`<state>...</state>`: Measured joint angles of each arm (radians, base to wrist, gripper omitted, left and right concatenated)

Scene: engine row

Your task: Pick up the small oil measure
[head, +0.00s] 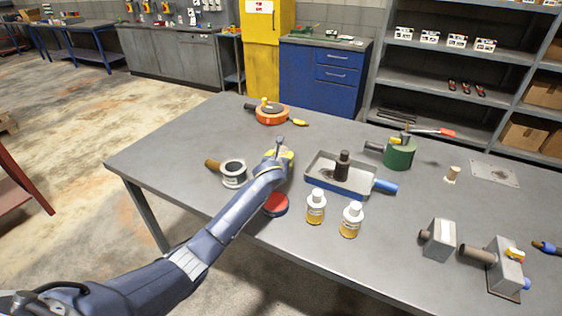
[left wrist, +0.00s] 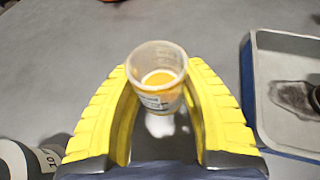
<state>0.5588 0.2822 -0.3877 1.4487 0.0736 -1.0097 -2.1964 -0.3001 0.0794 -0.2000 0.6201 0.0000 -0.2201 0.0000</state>
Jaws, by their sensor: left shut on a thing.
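The small oil measure (left wrist: 157,78) is a clear cup with amber liquid and a white label. In the left wrist view it sits upright between the yellow fingers of my left gripper (head: 281,154), which is shut on it near the fingertips. In the head view the gripper is over the left middle of the grey table, left of the tray, and it and the arm hide the measure. I cannot tell whether the measure touches the table. My right gripper is not in view.
A blue-handled tray (head: 322,184) with a dark bottle (head: 342,166) stands just right of the gripper. A white ring-like part (head: 233,173) is to the left, and a red disc (head: 275,204) below. Two amber bottles (head: 316,207) stand in front. An orange round tool (head: 271,115) lies behind.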

